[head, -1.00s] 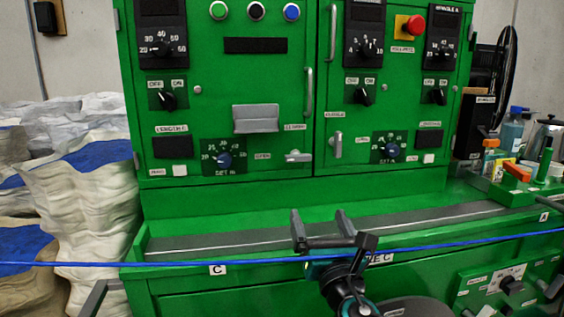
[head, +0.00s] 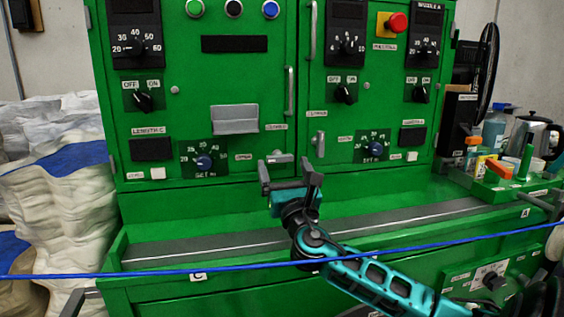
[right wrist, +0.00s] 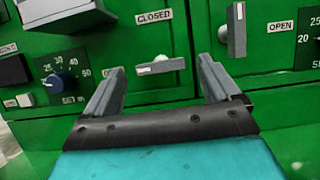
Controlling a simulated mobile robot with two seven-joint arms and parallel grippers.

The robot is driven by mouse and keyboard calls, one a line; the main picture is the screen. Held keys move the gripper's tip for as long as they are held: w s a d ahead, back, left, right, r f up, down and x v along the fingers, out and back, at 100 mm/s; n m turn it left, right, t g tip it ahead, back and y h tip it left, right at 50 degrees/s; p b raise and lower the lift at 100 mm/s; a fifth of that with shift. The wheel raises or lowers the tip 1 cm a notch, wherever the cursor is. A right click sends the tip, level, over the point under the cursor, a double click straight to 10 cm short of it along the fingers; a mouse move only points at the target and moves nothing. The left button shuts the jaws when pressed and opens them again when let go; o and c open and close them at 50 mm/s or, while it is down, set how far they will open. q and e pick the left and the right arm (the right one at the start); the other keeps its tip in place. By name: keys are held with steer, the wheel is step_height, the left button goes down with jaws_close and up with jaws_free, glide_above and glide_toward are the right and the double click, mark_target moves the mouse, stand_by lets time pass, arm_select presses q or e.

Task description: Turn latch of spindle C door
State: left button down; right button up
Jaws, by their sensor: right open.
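The silver latch (head: 284,158) on the left green door lies horizontal at the door's lower right corner. In the right wrist view the latch (right wrist: 160,66) sits below a CLOSED label, with a partly hidden label at its left. My right gripper (head: 289,172) is open and empty in front of the latch. In the right wrist view its two fingers (right wrist: 158,74) point at the door, one either side of the latch; they do not grip it. The exact gap to the door cannot be told. My left gripper is not in view.
A second latch (head: 319,143) stands upright on the right door. A dial (head: 204,162) is left of the first latch. A blue cable (head: 440,243) runs across the front. A ledge (head: 170,253) is below the doors. Bottles and a kettle (head: 535,138) stand at right.

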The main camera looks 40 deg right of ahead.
mark_target(279, 157)
steer(key=shift+x, duration=1.15)
steer(key=shift+c, duration=0.3)
steer(key=c, duration=1)
